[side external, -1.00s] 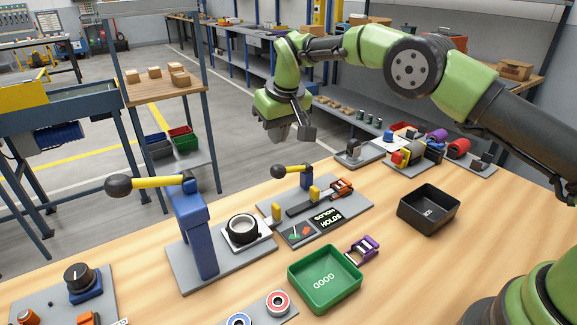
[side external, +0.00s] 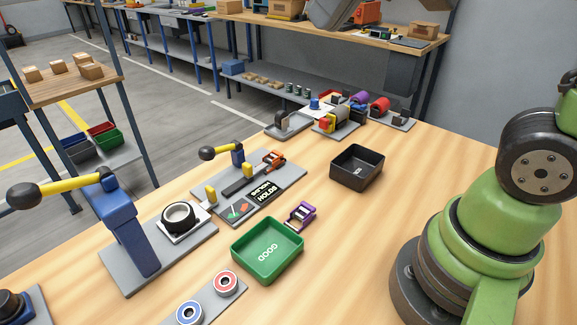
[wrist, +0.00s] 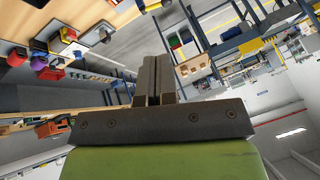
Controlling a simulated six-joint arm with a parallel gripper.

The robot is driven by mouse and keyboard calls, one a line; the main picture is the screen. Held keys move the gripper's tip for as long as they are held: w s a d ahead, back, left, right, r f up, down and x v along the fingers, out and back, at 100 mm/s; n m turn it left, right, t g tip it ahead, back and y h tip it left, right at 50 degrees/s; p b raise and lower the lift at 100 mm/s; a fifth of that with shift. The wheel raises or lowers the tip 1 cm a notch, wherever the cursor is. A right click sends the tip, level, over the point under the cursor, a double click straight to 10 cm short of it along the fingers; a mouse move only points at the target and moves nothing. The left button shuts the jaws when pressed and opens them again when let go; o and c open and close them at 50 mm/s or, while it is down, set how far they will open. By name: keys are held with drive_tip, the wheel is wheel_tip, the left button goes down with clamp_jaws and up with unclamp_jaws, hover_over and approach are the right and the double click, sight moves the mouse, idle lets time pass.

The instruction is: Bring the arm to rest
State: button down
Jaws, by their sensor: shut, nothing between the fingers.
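My gripper (wrist: 155,82) shows in the wrist view with its two dark fingers together and nothing between them. It points out over the room, clear of the bench top. In the side external view, my green arm base and a lower joint stand at the right. The rest of my arm runs out of the picture there, and I cannot make out the gripper in that view.
On the wooden bench stand a green GOOD tray (side external: 267,268), a black bin (side external: 356,181), a purple-framed part (side external: 301,217) and a blue stand with a yellow lever (side external: 123,224). Bare bench lies right of the black bin.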

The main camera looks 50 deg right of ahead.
drive_tip(key=s+f+m+t, duration=0.1)
drive_tip(key=s+f, duration=0.3)
drive_tip(key=s, duration=0.6)
drive_tip(key=shift+d, duration=0.2)
